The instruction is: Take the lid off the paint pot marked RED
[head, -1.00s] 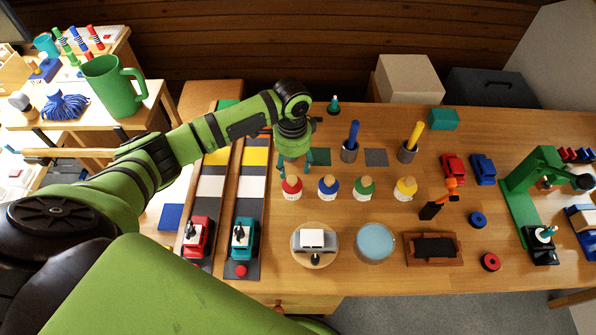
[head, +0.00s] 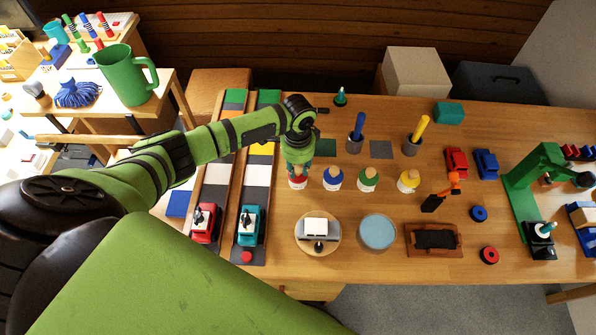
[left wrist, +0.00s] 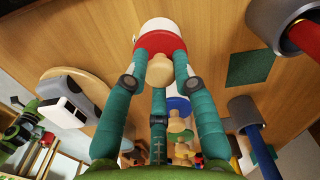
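The RED paint pot (head: 298,184) stands on the bench at the left end of a row of pots, white with a red lid. In the left wrist view its red lid (left wrist: 160,44) has a pale wooden knob (left wrist: 159,71). My left gripper (head: 299,170) is directly above this pot, pointing down and hiding part of its lid. In the left wrist view the teal fingers of the left gripper (left wrist: 159,78) are spread around the knob, with gaps beside it. I cannot tell whether a fingertip touches the lid. My right gripper is not in view.
Blue (head: 333,180), green (head: 368,180) and yellow (head: 408,182) pots stand close to the right. Behind are holders with a blue rod (head: 357,127) and a yellow rod (head: 421,130). A round board with a white block (head: 316,228) lies in front.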

